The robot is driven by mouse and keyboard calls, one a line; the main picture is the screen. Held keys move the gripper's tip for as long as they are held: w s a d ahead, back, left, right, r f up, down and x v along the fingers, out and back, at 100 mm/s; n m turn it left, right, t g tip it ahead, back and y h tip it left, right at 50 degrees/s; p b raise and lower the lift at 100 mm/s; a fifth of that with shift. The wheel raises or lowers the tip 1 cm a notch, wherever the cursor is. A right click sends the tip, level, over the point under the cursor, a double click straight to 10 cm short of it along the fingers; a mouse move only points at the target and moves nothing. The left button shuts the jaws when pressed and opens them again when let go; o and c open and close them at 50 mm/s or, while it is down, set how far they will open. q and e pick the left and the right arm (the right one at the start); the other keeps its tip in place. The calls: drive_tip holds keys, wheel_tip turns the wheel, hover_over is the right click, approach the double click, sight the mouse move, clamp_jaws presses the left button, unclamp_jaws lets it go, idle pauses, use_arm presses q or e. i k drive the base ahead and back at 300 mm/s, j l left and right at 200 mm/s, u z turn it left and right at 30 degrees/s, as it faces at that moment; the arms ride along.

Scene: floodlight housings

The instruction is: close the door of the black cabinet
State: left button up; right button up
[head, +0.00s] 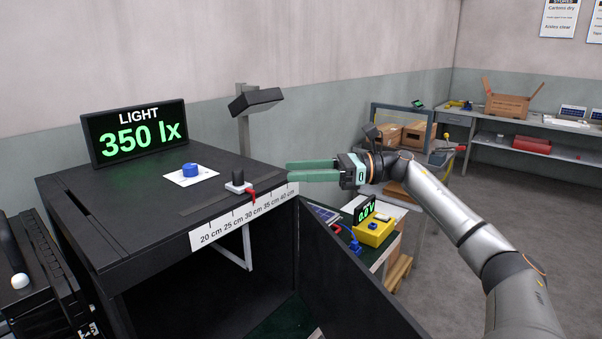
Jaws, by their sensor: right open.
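The black cabinet (120,262) stands at the left with its front open and its dark inside showing. Its black door (352,275) stands open at the right side, swung out toward the lower right of the head view. The door's lower part runs out of the picture. My right gripper (289,170) is open and empty, its green fingers pointing left. In the picture it lies by the cabinet top's right corner, above the door's hinge end, and I see no contact with the door. My left gripper is not in view.
On the cabinet top are a light display (137,134), a blue knob (190,169), a slider with a red pointer (238,182) and a lamp (256,101). Behind the door, a bench holds a yellow meter (374,230). Black equipment (40,285) stands at lower left. Grey floor (440,285) is clear at right.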

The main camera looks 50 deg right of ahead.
sight(344, 297)
drive_tip(key=k+l, duration=0.2)
drive_tip(key=l, duration=0.2)
drive_tip(key=k+l, duration=0.45)
drive_tip(key=l, duration=0.3)
